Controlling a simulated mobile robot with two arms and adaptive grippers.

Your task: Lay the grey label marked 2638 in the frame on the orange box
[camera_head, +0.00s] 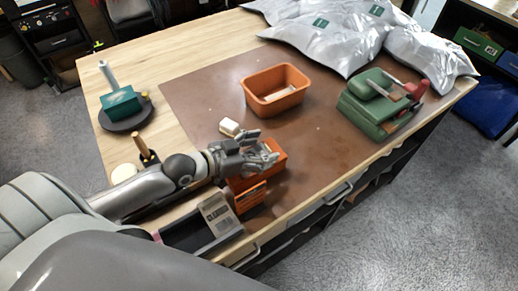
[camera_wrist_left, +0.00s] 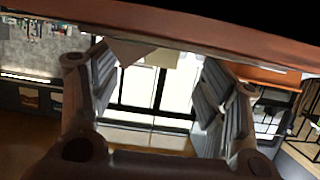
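In the head view an orange box (camera_head: 277,149) stands on the brown mat near the table's front edge. An orange frame-like panel (camera_head: 250,197) with dark markings is on its near side. My left gripper (camera_head: 268,157) is over the box and hides part of it. In the left wrist view its two fingers (camera_wrist_left: 162,68) stand wide apart. A small pale patch (camera_wrist_left: 162,57) shows between them; I cannot tell what it is. I cannot make out a grey label marked 2638 in either view. My right gripper is not in view.
A dark tray with a printed card (camera_head: 217,213) lies left of the box. A green device (camera_head: 375,108) is right. Silver bags (camera_head: 325,35) fill the back. The mat's middle is clear.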

